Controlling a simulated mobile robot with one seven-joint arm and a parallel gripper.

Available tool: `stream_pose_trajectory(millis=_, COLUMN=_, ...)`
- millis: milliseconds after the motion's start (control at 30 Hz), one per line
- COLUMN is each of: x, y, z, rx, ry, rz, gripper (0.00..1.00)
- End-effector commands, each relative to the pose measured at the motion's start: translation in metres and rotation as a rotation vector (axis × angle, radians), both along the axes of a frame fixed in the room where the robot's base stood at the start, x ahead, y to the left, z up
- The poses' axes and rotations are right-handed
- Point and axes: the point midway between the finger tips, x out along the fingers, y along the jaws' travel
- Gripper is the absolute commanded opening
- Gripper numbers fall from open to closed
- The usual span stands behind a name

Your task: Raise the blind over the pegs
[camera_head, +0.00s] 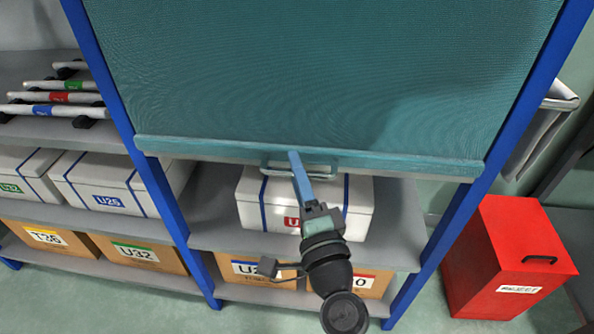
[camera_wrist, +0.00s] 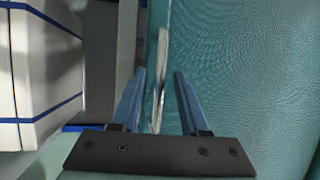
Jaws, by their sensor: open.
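The teal blind (camera_head: 330,70) hangs down between the blue posts of the middle bay, with its bottom bar (camera_head: 400,161) just above a grey shelf. A metal handle (camera_head: 266,168) sticks out from the middle of the bar. My gripper (camera_head: 295,156) is at the handle. In the wrist view the blue fingers of my gripper (camera_wrist: 160,73) are apart, with the thin pale handle (camera_wrist: 160,85) between them and a gap on each side. The blind (camera_wrist: 245,80) fills the right of that view. No pegs show; whatever is behind the blind is hidden.
A white box with blue straps (camera_head: 350,207) sits below the blind, and cardboard boxes (camera_head: 370,282) stand lower. Left shelves hold more boxes and several marked rods (camera_head: 55,97). A red bin (camera_head: 505,250) stands on the floor at the right.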

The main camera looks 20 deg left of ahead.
Motion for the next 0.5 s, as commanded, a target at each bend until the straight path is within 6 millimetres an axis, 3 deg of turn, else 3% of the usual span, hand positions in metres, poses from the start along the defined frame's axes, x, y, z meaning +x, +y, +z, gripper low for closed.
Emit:
stream_pose_trajectory(millis=267, x=0.001, y=0.0012, z=0.0002, rx=0.0, ry=0.0, rz=0.001, gripper=0.45)
stream_pose_trajectory(millis=500, x=0.0008, y=0.0009, z=0.0001, rx=0.0, ry=0.0, rz=0.001, gripper=0.01)
